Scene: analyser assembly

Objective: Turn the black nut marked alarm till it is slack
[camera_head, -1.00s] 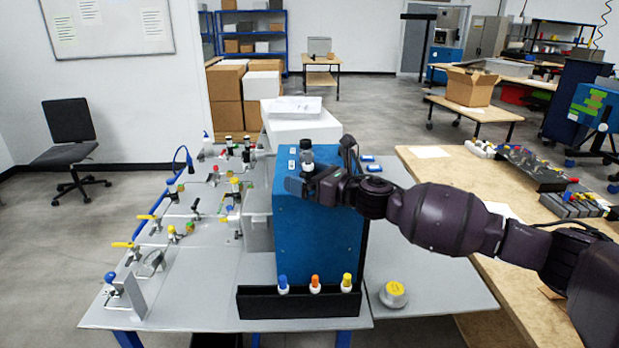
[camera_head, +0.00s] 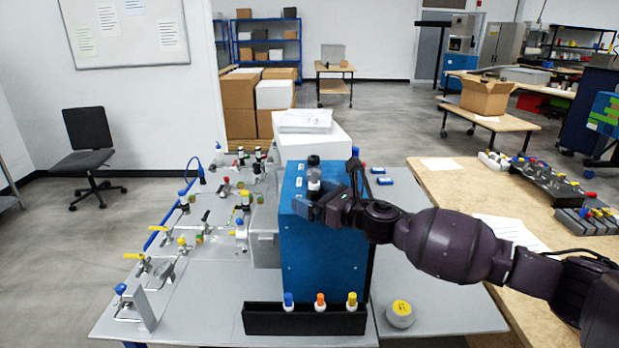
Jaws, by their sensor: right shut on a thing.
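A blue box-shaped analyser (camera_head: 325,258) stands on the grey table. On its top, near the left edge, stands an upright fitting with a black cap, the black nut (camera_head: 313,162), on a pale body. My right gripper (camera_head: 312,194) reaches in from the right over the top of the box. Its fingers are shut at the fitting, around its lower part below the black cap. The fingers and wrist hide the base of the fitting. The marking on the nut is too small to read. My left gripper is not in view.
A black rack (camera_head: 268,319) with blue, orange and yellow capped bottles stands before the box. A yellow-topped round piece (camera_head: 400,313) lies to its right. Several valves and fittings crowd the table's left side. A wooden table (camera_head: 458,192) with trays stands at right.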

